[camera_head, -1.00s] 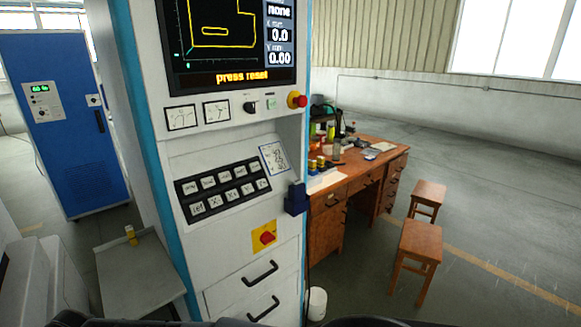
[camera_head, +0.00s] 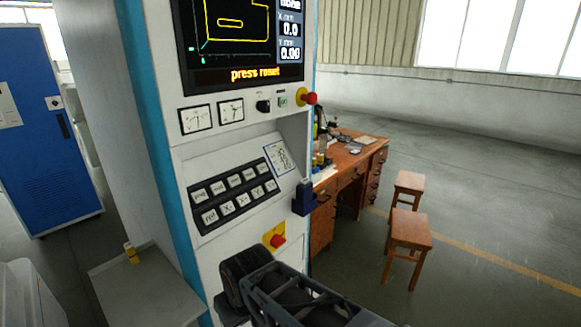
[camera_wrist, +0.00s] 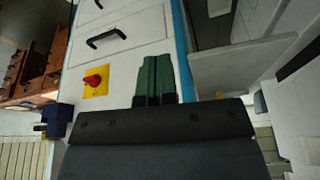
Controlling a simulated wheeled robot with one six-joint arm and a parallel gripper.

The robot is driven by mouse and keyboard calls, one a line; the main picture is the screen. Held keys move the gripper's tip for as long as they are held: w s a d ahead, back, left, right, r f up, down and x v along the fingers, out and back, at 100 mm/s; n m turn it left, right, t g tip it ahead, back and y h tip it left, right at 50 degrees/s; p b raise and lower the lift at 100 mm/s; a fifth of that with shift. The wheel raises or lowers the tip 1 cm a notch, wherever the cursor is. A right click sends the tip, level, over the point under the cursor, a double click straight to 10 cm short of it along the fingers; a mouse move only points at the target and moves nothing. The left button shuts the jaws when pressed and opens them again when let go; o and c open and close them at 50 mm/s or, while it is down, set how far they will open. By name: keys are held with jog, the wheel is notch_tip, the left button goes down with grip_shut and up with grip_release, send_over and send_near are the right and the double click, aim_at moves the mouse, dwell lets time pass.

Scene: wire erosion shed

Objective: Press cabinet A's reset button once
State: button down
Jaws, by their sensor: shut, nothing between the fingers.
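A white control cabinet (camera_head: 208,151) with a blue edge fills the middle of the head view. Its screen (camera_head: 240,38) reads "press reset". Below the screen are two dials, a black knob (camera_head: 263,106), a small green-and-white button (camera_head: 283,100) and a red mushroom button (camera_head: 307,97). I cannot read their labels, nor see a letter marking cabinet A. A sloped black key panel (camera_head: 235,197) sits lower. In the wrist view my gripper (camera_wrist: 154,62) is shut and empty, its green fingers before the cabinet's lower front, beside the red knob on a yellow plate (camera_wrist: 95,82). Contact cannot be judged.
A blue box (camera_head: 304,198) juts from the cabinet's right edge. A blue cabinet (camera_head: 48,150) and a grey table (camera_head: 150,295) stand at the left. A wooden desk (camera_head: 350,165) and two stools (camera_head: 408,231) stand at the right. Floor beyond them is clear.

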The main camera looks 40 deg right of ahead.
jog(key=shift+w, duration=0.1)
jog(key=m+t+h+p, duration=0.5)
jog(key=m+t+p, duration=0.4)
jog(key=m+t, duration=0.15)
send_near(262, 168)
jog(key=s+a, duration=0.2)
jog(key=d+r+m+t+y+p, duration=0.2)
jog(key=d+r+m+t+p, duration=0.1)
jog(key=d, duration=0.5)
jog(key=shift+w+r+m+t+y+p, duration=0.35)
jog(key=shift+r+m+t, duration=0.2)
jog(key=shift+r+t, duration=0.35)
jog(key=shift+a+f, duration=0.1)
jog(key=shift+f, duration=0.05)
jog(key=shift+w+a+f+b, duration=0.2)
jog(key=shift+w+f+b, duration=0.6)
jog(key=shift+w, duration=0.35)
jog(key=shift+w+a+f+b, duration=0.2)
jog(key=shift+w+f+b, duration=0.6)
jog(key=shift+w, duration=0.35)
jog(key=shift+w+a+f+b, duration=0.2)
jog(key=shift+w+f+b, duration=0.5)
jog(key=shift+w+f, duration=0.35)
jog(key=shift+w, duration=0.2)
